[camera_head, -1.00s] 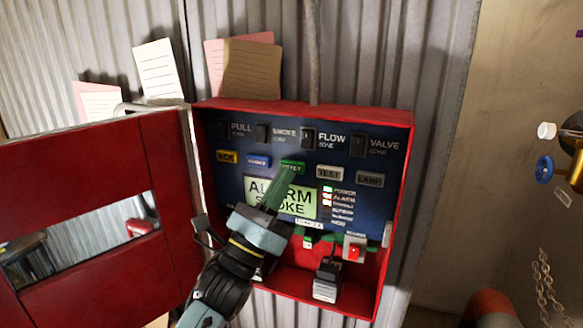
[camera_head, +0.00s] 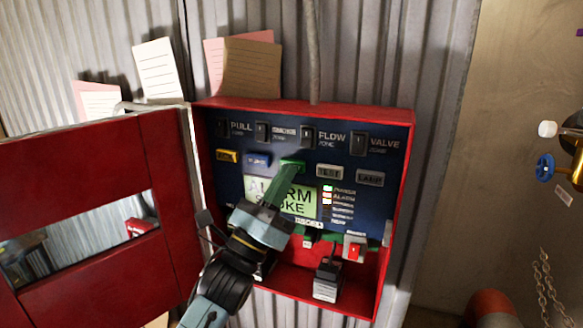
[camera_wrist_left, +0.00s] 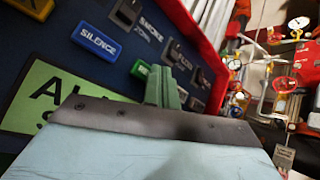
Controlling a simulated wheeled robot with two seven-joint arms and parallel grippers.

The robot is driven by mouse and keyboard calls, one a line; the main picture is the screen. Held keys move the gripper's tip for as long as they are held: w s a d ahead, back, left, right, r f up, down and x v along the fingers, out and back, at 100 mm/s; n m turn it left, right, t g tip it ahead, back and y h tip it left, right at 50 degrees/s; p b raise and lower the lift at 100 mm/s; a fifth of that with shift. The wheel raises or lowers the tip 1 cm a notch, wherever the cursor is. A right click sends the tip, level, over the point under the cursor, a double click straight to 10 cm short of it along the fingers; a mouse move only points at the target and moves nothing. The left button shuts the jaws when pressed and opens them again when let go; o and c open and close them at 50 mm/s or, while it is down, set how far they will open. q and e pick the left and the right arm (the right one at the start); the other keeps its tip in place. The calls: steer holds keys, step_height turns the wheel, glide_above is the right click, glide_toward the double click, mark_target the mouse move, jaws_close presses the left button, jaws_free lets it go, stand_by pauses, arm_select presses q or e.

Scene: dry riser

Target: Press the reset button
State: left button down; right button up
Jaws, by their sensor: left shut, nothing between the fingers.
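The green reset button (camera_head: 292,166) is on the dark blue panel (camera_head: 225,185) inside the open red alarm box (camera_head: 305,108). My left gripper (camera_head: 290,170) is shut and empty, its green fingertips at the reset button and covering most of it. In the left wrist view the fingers (camera_wrist_left: 162,85) stand over the panel, and a green edge of the reset button (camera_wrist_left: 140,69) shows beside them. Whether the tips touch the button cannot be told. My right gripper is not in view.
A yellow button (camera_head: 227,156), the blue silence button (camera_head: 257,160) and grey test (camera_head: 329,171) and lamp (camera_head: 370,178) buttons sit close by. The red door (camera_head: 90,190) hangs open at left. A lit green display (camera_head: 300,201) is below.

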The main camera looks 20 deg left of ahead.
arm_select(q)
steer(key=shift+w, duration=0.45)
stand_by(0.8)
stand_by(0.3)
steer(key=shift+s, duration=0.9)
steer(key=s, duration=0.5)
steer(key=shift+a+p, duration=0.25)
steer(key=shift+p, duration=0.15)
